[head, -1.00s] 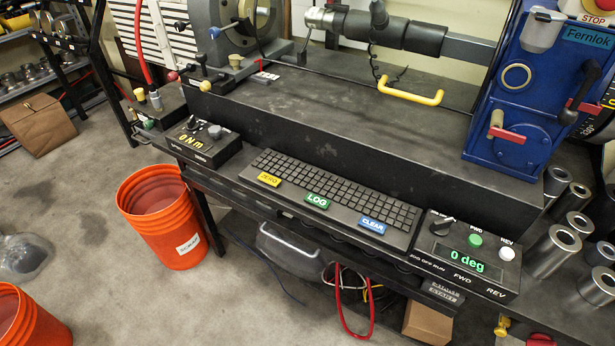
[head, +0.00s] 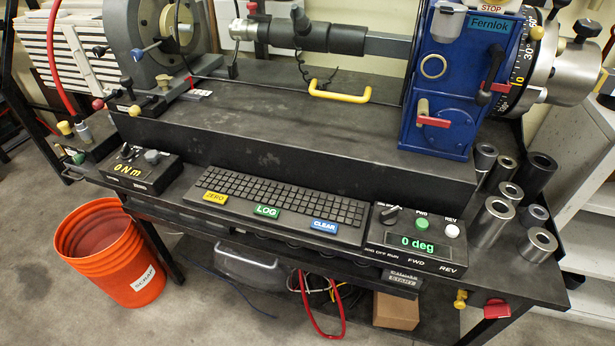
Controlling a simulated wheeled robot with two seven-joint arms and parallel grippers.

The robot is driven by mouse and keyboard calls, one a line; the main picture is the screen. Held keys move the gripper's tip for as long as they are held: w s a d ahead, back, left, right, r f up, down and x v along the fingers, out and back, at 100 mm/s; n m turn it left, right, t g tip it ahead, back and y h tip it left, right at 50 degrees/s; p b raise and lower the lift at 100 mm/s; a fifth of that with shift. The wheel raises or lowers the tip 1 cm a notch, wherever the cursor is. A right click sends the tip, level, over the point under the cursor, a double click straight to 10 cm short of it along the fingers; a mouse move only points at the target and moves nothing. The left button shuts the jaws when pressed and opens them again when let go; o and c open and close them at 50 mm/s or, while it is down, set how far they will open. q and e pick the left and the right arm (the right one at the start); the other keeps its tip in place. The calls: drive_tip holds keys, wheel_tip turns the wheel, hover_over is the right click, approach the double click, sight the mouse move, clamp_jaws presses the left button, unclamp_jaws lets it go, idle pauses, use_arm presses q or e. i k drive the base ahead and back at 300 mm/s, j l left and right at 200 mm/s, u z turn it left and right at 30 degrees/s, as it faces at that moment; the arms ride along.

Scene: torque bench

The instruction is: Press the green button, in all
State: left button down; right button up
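A round green button (head: 421,223) labelled FWD sits on the black control box (head: 447,263) at the right front of the bench. Left of it is a black selector knob (head: 389,215), and right of it a white REV button (head: 452,231). The display (head: 417,244) below reads 0 deg in green. A green rectangular LOG key (head: 267,211) lies at the keyboard's front edge, between a yellow ZERO key (head: 215,197) and a blue CLEAR key (head: 324,226). Neither of my grippers is in view.
The black keyboard (head: 290,196) lies left of the control box. A box reading 0 Nm (head: 137,170) is at the left. Several metal sockets (head: 493,222) stand at the right. A blue gearbox (head: 456,85) stands behind. An orange bucket (head: 108,255) is on the floor, left.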

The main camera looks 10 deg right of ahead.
sight(422, 224)
drive_tip(key=l+z, duration=0.1)
drive_tip(key=z, duration=0.25)
drive_tip(key=l+z, duration=0.15)
drive_tip(key=z, duration=0.2)
drive_tip(key=l+z, duration=0.1)
drive_tip(key=z, duration=0.25)
